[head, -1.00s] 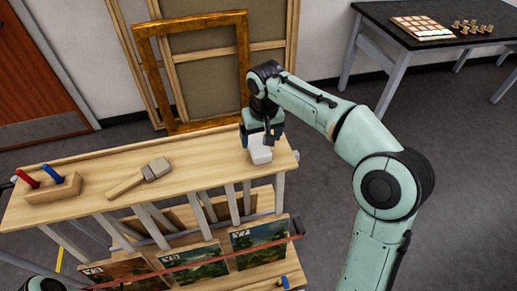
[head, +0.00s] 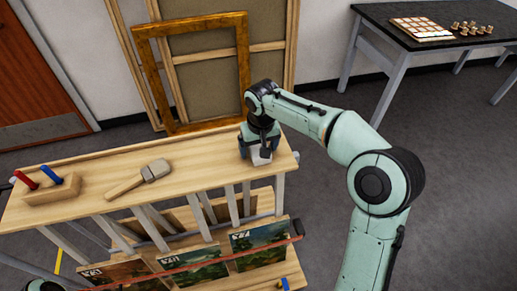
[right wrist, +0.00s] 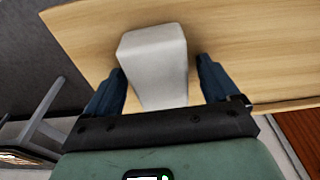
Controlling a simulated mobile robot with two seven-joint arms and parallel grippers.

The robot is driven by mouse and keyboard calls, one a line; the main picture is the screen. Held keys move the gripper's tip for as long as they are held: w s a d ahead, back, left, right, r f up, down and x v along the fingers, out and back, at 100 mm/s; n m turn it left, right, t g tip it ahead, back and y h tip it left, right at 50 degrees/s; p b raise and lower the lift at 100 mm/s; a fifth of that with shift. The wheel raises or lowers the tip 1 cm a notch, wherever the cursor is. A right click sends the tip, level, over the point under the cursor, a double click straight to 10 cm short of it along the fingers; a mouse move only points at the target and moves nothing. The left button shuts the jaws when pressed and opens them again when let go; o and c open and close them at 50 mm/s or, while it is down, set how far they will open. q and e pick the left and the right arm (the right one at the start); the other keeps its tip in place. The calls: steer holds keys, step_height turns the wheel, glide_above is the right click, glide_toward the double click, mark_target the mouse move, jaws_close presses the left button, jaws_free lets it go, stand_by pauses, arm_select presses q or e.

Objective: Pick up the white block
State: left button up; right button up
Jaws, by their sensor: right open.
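The white block (head: 260,157) stands on the wooden top of the rack, near its right end. In the head view it is partly hidden by my right gripper (head: 258,151). In the right wrist view the white block (right wrist: 154,66) lies between the two dark blue fingers of my right gripper (right wrist: 164,85). The fingers are open, one on each side, with a small gap visible on the right side. My left gripper is not in view; only a bit of my left arm shows at the bottom left.
A mallet (head: 141,179) lies on the rack top (head: 205,168) left of the block. A wooden holder (head: 52,190) with red and blue handles stands at the left end. Framed pictures sit in the rack below. A gold frame (head: 243,60) leans behind. A dark table (head: 380,14) is at back right.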

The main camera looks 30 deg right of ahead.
steer(key=shift+f, duration=0.1)
steer(key=c, duration=1)
steer(key=shift+c, duration=0.2)
